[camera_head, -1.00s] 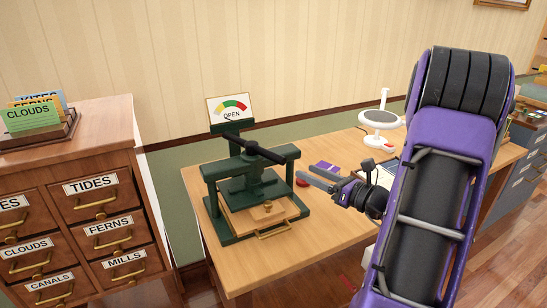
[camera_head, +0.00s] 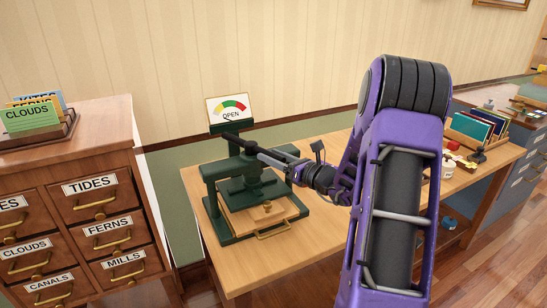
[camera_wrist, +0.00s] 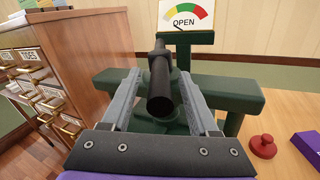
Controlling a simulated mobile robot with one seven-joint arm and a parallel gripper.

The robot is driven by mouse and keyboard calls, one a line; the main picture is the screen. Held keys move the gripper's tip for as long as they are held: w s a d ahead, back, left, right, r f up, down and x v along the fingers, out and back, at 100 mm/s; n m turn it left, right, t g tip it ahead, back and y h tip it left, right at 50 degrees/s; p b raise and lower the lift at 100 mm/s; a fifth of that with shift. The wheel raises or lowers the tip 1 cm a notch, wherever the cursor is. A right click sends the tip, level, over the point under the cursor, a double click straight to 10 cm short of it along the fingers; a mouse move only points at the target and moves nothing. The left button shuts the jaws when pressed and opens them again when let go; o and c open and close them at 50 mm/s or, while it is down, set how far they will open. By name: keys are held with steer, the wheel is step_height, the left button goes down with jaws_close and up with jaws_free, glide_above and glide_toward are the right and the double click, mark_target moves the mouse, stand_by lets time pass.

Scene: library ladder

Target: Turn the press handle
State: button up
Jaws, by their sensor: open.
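The green press (camera_head: 243,190) stands on the wooden table, with a black bar handle (camera_head: 239,140) across its top. The handle also shows in the wrist view (camera_wrist: 160,82), pointing toward the camera between my two fingers. My gripper (camera_head: 268,158) is at the near right end of the handle. In the wrist view my gripper (camera_wrist: 160,95) is open, one grey finger on each side of the handle, with visible gaps. A gauge sign (camera_head: 229,108) reading OPEN stands behind the press. A wooden board with a brass pull (camera_head: 273,231) lies in the press's base.
A drawer cabinet (camera_head: 90,200) with labelled drawers stands left of the table (camera_head: 300,245). A red knob (camera_wrist: 263,146) and a purple item (camera_wrist: 308,142) lie right of the press. A card tray (camera_head: 476,132) is at the table's right. The table front is clear.

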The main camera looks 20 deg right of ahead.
jaws_close()
stand_by(1.3)
